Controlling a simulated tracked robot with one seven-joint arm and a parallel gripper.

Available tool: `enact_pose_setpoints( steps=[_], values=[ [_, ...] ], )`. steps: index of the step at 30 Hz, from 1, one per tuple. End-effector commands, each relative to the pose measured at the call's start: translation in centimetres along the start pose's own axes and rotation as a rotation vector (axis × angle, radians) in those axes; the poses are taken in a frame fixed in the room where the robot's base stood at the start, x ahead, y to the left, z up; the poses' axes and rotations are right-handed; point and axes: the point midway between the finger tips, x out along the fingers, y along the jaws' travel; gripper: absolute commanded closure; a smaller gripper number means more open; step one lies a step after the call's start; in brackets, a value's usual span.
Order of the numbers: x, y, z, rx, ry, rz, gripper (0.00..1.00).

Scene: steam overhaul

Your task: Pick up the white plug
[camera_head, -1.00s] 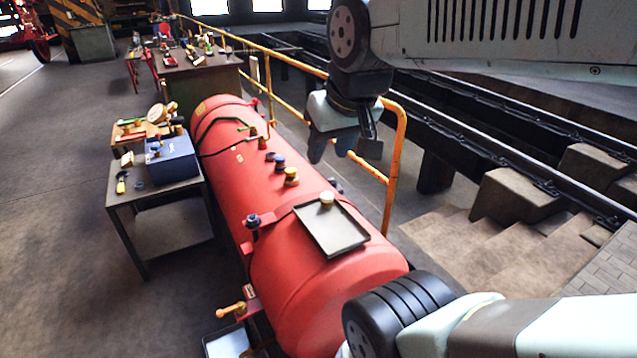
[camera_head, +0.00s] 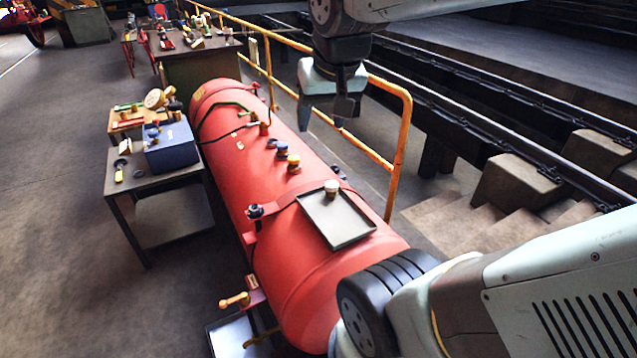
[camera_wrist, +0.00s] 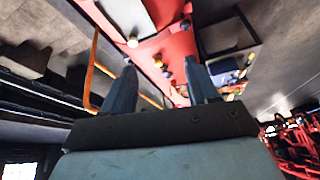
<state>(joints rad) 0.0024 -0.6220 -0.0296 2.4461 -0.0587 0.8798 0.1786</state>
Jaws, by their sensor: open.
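The white plug (camera_head: 331,187) is a small cream-white cap. It sits upright at the far end of a dark shallow tray (camera_head: 345,226) on top of the red tank (camera_head: 300,258). In the wrist view the white plug (camera_wrist: 132,42) shows as a pale dot beyond and above the left finger. My gripper (camera_head: 323,112) is open and empty.
A yellow railing (camera_head: 398,160) runs along the tank's right side. Yellow (camera_head: 293,164), blue (camera_head: 282,149) and black (camera_head: 271,143) fittings stand on the tank. A side table holds a blue box (camera_head: 171,152). Steps (camera_head: 450,225) lie at the right.

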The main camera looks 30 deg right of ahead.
Motion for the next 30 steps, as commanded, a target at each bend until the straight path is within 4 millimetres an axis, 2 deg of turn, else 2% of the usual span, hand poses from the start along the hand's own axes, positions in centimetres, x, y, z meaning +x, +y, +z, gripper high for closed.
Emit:
enact_pose_setpoints(
  steps=[3,14,21,30],
  values=[
    [2.0,0.5,-2.6,0.12,-0.039,0.041,0.41],
    [9.0,2.2,-9.5,0.481,-0.102,0.178,0.41],
    [15.1,3.6,-13.1,0.705,-0.118,0.282,0.41],
    [24.1,5.6,-16.2,0.969,-0.108,0.417,0.41]
  ],
)
